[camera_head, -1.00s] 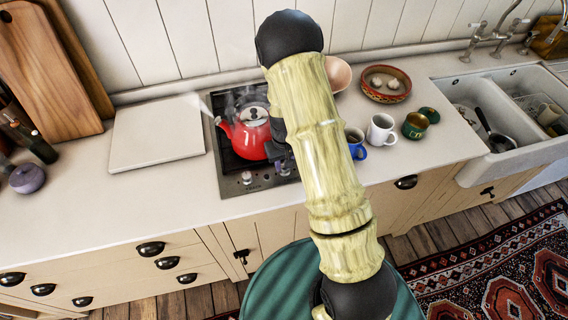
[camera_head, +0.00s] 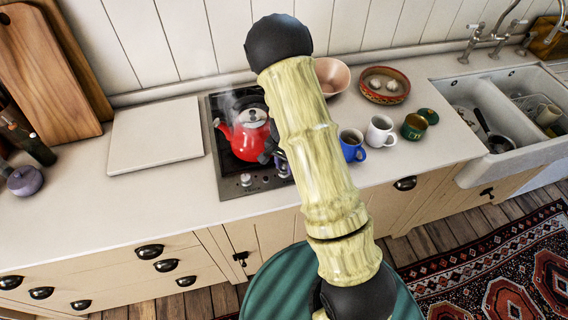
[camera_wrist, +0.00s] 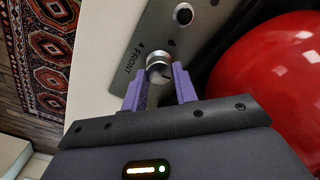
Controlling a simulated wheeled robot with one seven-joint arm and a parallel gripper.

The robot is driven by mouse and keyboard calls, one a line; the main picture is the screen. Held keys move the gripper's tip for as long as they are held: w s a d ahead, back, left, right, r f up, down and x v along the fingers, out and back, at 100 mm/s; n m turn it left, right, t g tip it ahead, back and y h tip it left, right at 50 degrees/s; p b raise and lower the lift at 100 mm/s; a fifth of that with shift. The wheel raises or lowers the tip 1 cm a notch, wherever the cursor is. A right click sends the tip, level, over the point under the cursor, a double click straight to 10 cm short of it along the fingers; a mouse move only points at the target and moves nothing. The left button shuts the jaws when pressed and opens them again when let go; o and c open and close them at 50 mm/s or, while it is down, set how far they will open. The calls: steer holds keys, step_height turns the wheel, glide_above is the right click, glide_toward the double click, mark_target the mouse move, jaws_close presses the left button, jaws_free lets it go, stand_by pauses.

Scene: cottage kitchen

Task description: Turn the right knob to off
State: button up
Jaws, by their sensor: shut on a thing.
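The stove's steel front panel has two silver knobs. In the wrist view the right knob (camera_wrist: 158,61) sits between the two purple fingers of my gripper (camera_wrist: 160,76), which is shut on it. The left knob (camera_wrist: 184,14) stands apart at the top of that view, and in the head view it shows at the stove's front (camera_head: 246,179). In the head view my arm partly hides the right knob and my gripper (camera_head: 279,158). The knob's pointer is too small to read.
A red kettle (camera_head: 247,137) steams on the stove, close beside my gripper in the wrist view (camera_wrist: 270,75). A blue mug (camera_head: 352,151), white mug (camera_head: 380,131), green mug (camera_head: 414,127) and pink bowl (camera_head: 333,76) stand right of my arm. A white board (camera_head: 155,135) lies left.

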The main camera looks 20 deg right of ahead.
steer(key=shift+m, duration=0.6)
steer(key=o, duration=1)
steer(key=shift+c, duration=0.2)
step_height(320, 180, up, 18)
steer(key=b, duration=0.2)
steer(key=shift+f, duration=0.25)
steer(key=shift+s, duration=0.1)
